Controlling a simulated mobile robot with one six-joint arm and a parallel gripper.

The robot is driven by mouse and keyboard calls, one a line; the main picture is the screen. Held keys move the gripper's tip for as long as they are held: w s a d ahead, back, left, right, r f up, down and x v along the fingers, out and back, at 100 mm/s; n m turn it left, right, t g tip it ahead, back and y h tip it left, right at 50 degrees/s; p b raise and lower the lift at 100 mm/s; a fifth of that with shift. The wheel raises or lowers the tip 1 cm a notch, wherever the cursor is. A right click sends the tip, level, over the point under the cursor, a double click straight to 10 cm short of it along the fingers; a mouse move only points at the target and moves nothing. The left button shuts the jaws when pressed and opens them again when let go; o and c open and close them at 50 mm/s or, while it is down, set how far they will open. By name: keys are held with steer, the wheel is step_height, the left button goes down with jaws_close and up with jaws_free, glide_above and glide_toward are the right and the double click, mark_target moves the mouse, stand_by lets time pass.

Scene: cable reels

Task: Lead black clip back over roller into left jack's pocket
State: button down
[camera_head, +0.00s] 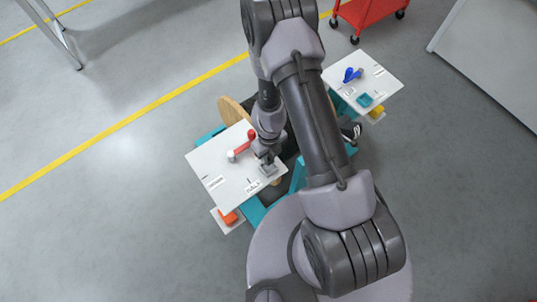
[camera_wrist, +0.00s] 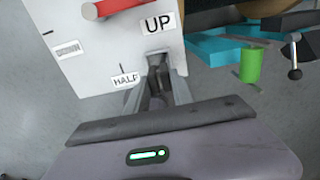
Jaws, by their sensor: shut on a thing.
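My gripper (camera_head: 267,155) is at the right edge of the left jack's white plate (camera_head: 212,165). In the wrist view its fingers (camera_wrist: 158,72) are closed on a small dark thing (camera_wrist: 157,56) that looks like the black clip, just below the UP label. It is mostly hidden between the fingertips. A grey square fitting (camera_head: 269,169), perhaps the pocket, lies right beneath the gripper. I cannot tell whether the clip is inside it. The plate carries a red lever (camera_head: 243,145). I cannot make out the roller; my arm covers much of the middle.
A wooden reel flange (camera_head: 234,110) stands behind the left plate. A green cylinder (camera_wrist: 251,66) is to the right in the wrist view. A red cart (camera_head: 365,12) stands at the back.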

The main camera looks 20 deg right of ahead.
steer(key=shift+a+f+b, duration=0.1)
steer(key=shift+f+b, duration=2.75)
steer(key=shift+f, duration=0.25)
steer(key=shift+r, duration=0.1)
steer(key=c, duration=1)
jaws_free()
step_height(320, 180, up, 17)
steer(key=p, duration=1.7)
steer(key=shift+r, duration=0.2)
